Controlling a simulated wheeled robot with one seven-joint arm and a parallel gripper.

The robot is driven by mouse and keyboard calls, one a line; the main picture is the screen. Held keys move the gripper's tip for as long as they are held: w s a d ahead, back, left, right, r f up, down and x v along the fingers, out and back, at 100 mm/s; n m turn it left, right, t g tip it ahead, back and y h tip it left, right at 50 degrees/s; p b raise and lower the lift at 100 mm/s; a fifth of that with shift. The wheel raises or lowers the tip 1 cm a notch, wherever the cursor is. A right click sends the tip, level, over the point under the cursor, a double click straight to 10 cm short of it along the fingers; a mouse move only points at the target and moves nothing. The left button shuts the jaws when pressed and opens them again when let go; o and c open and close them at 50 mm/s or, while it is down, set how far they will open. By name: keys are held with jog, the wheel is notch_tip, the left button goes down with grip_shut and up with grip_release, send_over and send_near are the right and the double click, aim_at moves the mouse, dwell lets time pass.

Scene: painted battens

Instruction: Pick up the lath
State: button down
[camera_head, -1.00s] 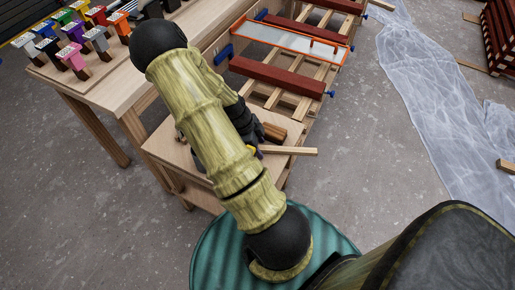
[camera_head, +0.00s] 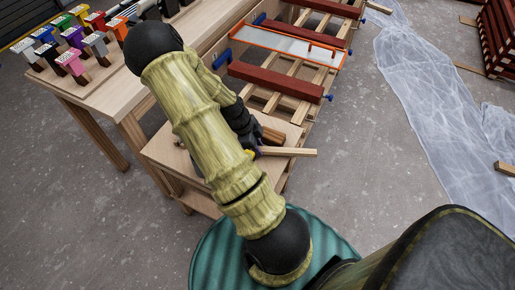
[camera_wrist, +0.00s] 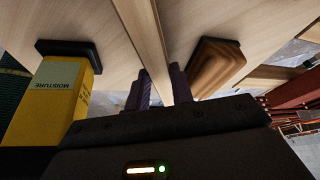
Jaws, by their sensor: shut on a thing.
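The lath (camera_head: 290,152) is a thin pale wooden strip. In the head view it sticks out to the right from my gripper (camera_head: 254,152), past the edge of a small wooden stand. In the wrist view the lath (camera_wrist: 150,35) runs up the picture from between the two dark fingers of my gripper (camera_wrist: 163,88), which is shut on it. My arm hides the lath's other end in the head view. I cannot tell whether the lath touches the stand's top.
The stand's top (camera_head: 165,152) also bears a brown block (camera_head: 272,135), seen right of the fingers in the wrist view (camera_wrist: 220,68). A yellow moisture meter (camera_wrist: 48,100) is at left there. A workbench (camera_head: 110,92) and a rack with red battens (camera_head: 275,80) stand behind.

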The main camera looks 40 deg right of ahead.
notch_tip(320, 180, up, 8)
jog(key=shift+r+p, duration=0.15)
jog(key=shift+p, duration=0.65)
notch_tip(320, 180, up, 14)
jog(key=p, duration=1.1)
